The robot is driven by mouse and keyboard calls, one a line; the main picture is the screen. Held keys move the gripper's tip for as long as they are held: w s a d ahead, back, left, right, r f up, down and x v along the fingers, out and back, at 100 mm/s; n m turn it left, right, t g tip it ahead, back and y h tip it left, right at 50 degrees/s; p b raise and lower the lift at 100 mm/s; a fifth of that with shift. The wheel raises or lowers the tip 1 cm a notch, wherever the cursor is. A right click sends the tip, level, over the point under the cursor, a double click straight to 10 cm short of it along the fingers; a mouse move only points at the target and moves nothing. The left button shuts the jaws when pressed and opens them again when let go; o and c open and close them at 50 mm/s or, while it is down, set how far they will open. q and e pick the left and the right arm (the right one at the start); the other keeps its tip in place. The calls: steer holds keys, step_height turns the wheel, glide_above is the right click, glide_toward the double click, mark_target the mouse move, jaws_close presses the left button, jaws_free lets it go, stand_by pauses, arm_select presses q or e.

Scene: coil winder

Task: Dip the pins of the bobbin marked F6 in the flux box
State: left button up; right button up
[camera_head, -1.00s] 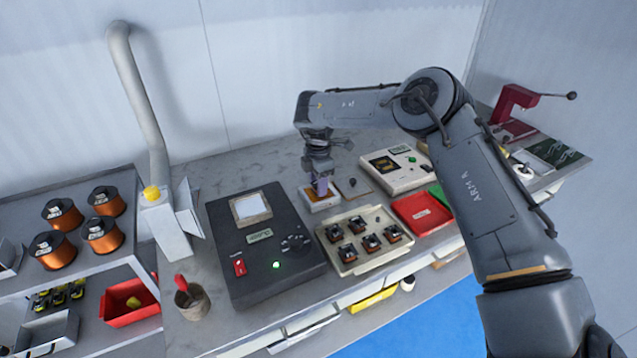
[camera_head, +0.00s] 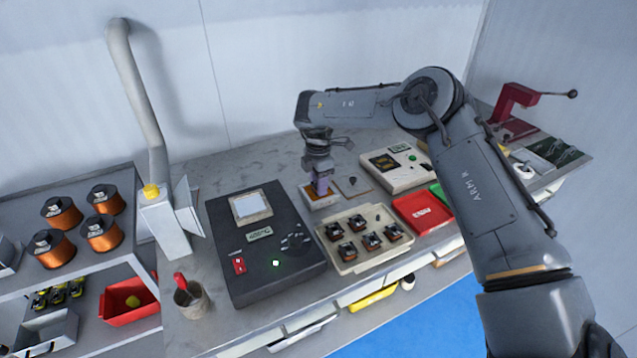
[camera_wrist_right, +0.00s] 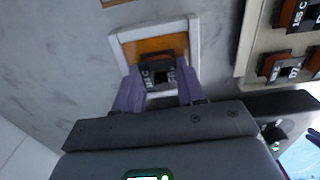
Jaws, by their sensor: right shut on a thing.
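My right gripper (camera_head: 322,188) points down over the flux box (camera_head: 325,204). In the right wrist view my right gripper (camera_wrist_right: 160,92) is shut on a dark bobbin (camera_wrist_right: 158,74) with an orange winding. The bobbin has white print reading "185 C" and a second mark that I cannot read clearly. It sits over the amber inside of the white-rimmed flux box (camera_wrist_right: 195,42). Its pins are hidden below it, so I cannot tell whether they touch the flux. My left gripper is not in view.
A beige tray (camera_head: 349,266) with several bobbins stands in front of the flux box. A dark control unit (camera_head: 250,290) is on its left, a beige instrument (camera_head: 400,178) behind right, and a red tray (camera_head: 422,213) to the right. A cup (camera_head: 192,304) stands at the bench's left.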

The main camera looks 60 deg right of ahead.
steer(key=shift+r, duration=0.2)
stand_by(0.4)
steer(key=shift+r+p, duration=0.85)
steer(key=shift+r, duration=0.2)
steer(key=shift+r+p, duration=1.05)
steer(key=shift+r, duration=0.5)
